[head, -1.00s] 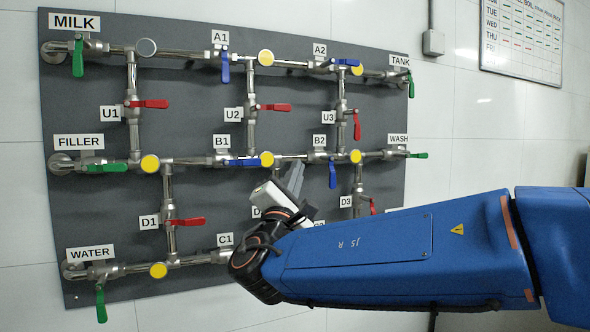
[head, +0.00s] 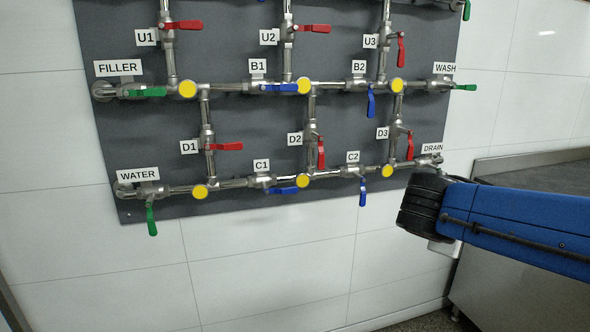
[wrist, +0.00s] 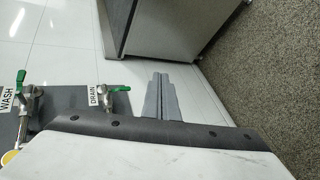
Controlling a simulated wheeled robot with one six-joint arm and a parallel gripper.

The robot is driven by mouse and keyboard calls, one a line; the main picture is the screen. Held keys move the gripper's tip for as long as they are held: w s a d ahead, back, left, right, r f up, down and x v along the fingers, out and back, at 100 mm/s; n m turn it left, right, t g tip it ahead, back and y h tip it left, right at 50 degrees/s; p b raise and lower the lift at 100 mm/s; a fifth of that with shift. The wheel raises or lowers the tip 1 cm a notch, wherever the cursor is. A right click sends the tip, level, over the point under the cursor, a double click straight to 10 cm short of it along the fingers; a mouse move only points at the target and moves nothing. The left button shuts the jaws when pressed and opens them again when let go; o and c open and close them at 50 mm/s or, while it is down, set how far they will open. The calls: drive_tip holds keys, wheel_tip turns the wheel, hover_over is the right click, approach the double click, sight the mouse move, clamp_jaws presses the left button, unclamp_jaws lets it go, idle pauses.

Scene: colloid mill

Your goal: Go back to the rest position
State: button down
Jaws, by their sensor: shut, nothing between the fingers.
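My gripper shows in the wrist view (wrist: 163,98) as two grey fingers side by side, closed together with nothing between them. It points down past the panel's edge, over the light wall and floor area, apart from the valves. In the head view my blue arm reaches in from the right, and its dark wrist covers the area just below the DRAIN label; the fingers are hidden there. The dark valve panel (head: 245,205) hangs on the wall to the left of my arm. The DRAIN valve (wrist: 112,92) and WASH valve (wrist: 25,90) have green handles.
A metal cabinet (head: 500,285) stands at the right with a dark top (head: 530,168); it also shows in the wrist view (wrist: 170,25). Speckled floor (wrist: 270,70) lies beside it. White tiled wall (head: 270,260) below the panel is clear.

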drive_tip(key=s+f+m+g+y, duration=0.3)
drive_tip(key=s+f+m+y, duration=0.2)
drive_tip(key=s+f, duration=0.55)
drive_tip(key=s+a+f+m+y, duration=0.4)
drive_tip(key=s+a, duration=0.1)
drive_tip(key=a, duration=0.2)
drive_tip(key=shift+a+f, duration=0.2)
drive_tip(key=shift+f, duration=0.1)
